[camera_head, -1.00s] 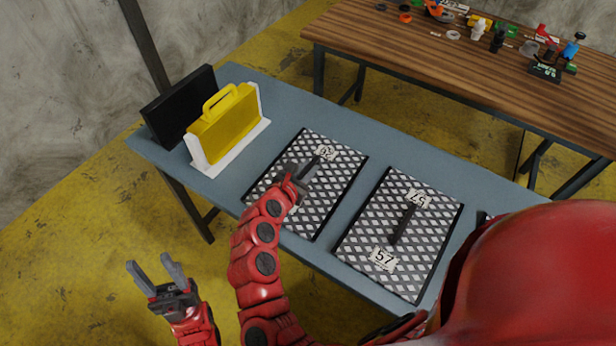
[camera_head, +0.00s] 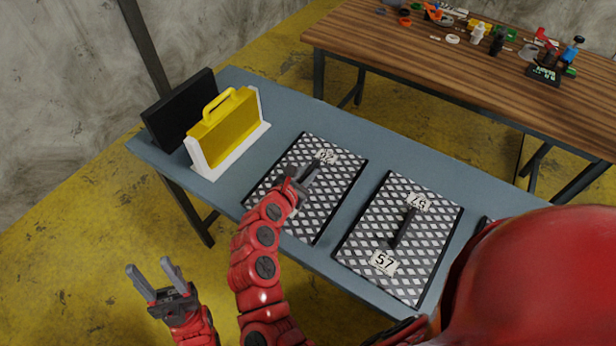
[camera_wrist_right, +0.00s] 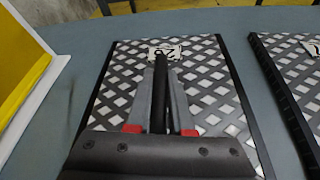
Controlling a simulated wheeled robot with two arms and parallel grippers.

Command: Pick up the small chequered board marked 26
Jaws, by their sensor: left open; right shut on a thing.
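The small chequered board marked 26 (camera_head: 328,204) lies on the blue-grey table. It also shows in the right wrist view (camera_wrist_right: 215,75), with its 26 label (camera_wrist_right: 166,52) at the far end. My right gripper (camera_head: 309,170) is over the board, its fingers shut on the board's dark handle (camera_wrist_right: 160,85), one on each side. The arm and gripper cover the near part of the board and one label. My left gripper (camera_head: 155,277) is open and empty, left of the table's front edge over the floor.
A second chequered board marked 57 (camera_head: 437,233) lies close to the right with its own handle. A yellow case (camera_head: 226,125) in a white holder and a black panel (camera_head: 181,108) stand at the left end. A wooden table (camera_head: 450,75) with small items is behind.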

